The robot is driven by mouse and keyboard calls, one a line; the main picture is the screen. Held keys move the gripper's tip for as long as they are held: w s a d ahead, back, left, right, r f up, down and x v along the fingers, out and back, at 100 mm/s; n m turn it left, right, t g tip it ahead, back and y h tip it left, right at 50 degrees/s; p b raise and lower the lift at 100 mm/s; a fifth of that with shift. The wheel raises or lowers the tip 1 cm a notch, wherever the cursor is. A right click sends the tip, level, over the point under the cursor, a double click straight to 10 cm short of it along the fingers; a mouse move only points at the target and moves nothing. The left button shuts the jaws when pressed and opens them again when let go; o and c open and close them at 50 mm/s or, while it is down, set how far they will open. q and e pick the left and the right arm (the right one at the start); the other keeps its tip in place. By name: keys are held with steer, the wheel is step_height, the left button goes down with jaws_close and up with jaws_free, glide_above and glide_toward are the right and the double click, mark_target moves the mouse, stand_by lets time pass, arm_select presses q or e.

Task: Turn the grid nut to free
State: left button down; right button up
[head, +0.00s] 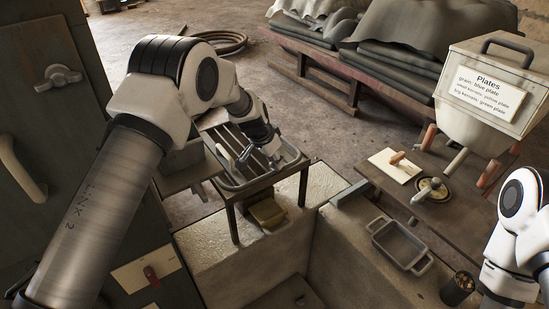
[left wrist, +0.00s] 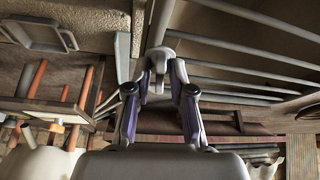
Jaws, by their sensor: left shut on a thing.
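The grid (head: 226,136), a rack of parallel bars, sits in a metal tray frame (head: 291,157) on a stand; its bars also show in the left wrist view (left wrist: 235,52). A small grey nut with rounded wings (left wrist: 158,53) is at the grid's edge. In the left wrist view the left gripper's fingers (left wrist: 160,75) are closed in around the nut, one on each side. My right arm is at the right edge, its gripper out of view.
A bench on the right holds a yellow board (head: 394,166) and a round pan-like piece (head: 430,190). A white hopper labelled Plates (head: 486,95) stands above it. An empty grey tray (head: 399,244) sits below. A dark cabinet (head: 45,85) with a handle is at left.

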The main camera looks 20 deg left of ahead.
arm_select(q)
steer(key=n, duration=0.1)
steer(key=n+p, duration=0.1)
steer(key=n+y+p, duration=0.1)
steer(key=shift+s+d+f, duration=0.15)
steer(key=shift+s+f, duration=0.05)
steer(key=shift+s, duration=0.05)
steer(key=shift+f+n+y, duration=0.1)
steer(key=shift+n+y, duration=0.2)
steer(key=shift+n, duration=0.3)
steer(key=shift+f+n, duration=0.15)
steer(key=shift+n, duration=0.35)
steer(key=n+y+b, duration=0.1)
steer(key=n+b, duration=0.1)
steer(key=b, duration=0.1)
steer(key=n+y+b, duration=0.1)
steer(key=n+b, duration=0.1)
steer(key=b, duration=0.1)
steer(key=n+b, duration=0.2)
steer(key=b, duration=0.1)
steer(key=shift+w+d+f+y, duration=0.1)
steer(key=shift+d+f+y, duration=0.15)
steer(key=shift+y, duration=0.15)
steer(key=shift+r+n+g+b, duration=0.1)
steer(key=shift+n+g+b, duration=0.2)
steer(key=shift+n+b, duration=0.55)
steer(key=shift+r+n+g+y+b, duration=0.2)
steer(key=shift+n+g+y+b, duration=0.3)
steer(key=shift+n, duration=0.85)
